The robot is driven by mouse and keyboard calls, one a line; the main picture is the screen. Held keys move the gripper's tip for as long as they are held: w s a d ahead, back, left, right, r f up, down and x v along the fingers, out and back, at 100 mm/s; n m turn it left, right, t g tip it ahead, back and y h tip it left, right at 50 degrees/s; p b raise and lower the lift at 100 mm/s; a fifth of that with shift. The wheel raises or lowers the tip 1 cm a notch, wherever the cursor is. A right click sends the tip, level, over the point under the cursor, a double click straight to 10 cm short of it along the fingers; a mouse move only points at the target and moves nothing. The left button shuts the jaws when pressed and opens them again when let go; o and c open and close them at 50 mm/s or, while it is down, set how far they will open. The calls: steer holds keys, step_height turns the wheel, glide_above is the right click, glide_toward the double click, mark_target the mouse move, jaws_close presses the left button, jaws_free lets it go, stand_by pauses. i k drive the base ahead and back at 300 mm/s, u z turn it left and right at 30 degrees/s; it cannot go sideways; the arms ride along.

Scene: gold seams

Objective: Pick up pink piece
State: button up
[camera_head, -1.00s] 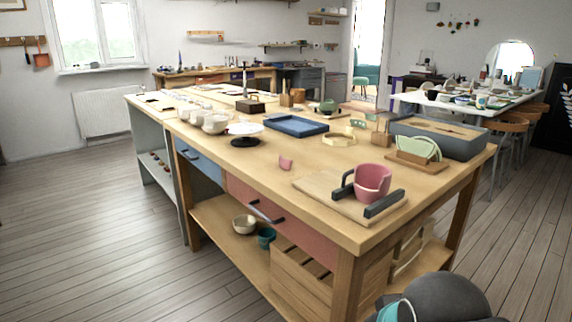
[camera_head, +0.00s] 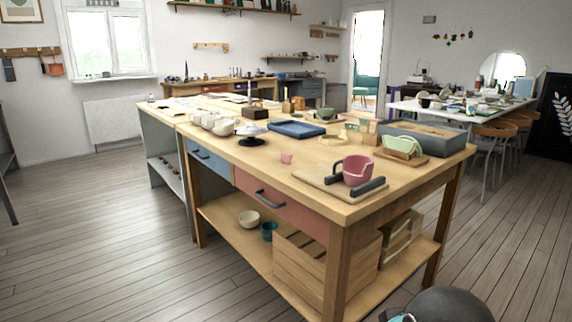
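A small pink piece (camera_head: 286,158) lies on the wooden workbench (camera_head: 250,161), near its front edge above the drawers. A larger pink cup (camera_head: 357,170) stands to its right on a wooden board (camera_head: 318,177), between dark grey bars (camera_head: 370,187). The cup's rim looks uneven. A rounded dark grey part of my arm (camera_head: 440,305) shows at the bottom edge, well below and in front of the bench. My gripper's fingers are not in view.
A blue tray (camera_head: 297,130), a grey bin (camera_head: 425,139) and a green plate in a rack (camera_head: 402,145) stand behind. A lower shelf holds a wooden crate (camera_head: 300,272).

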mark_target(285, 158)
steer(key=u, duration=1.25)
steer(key=i, duration=0.85)
steer(key=z, duration=1.8)
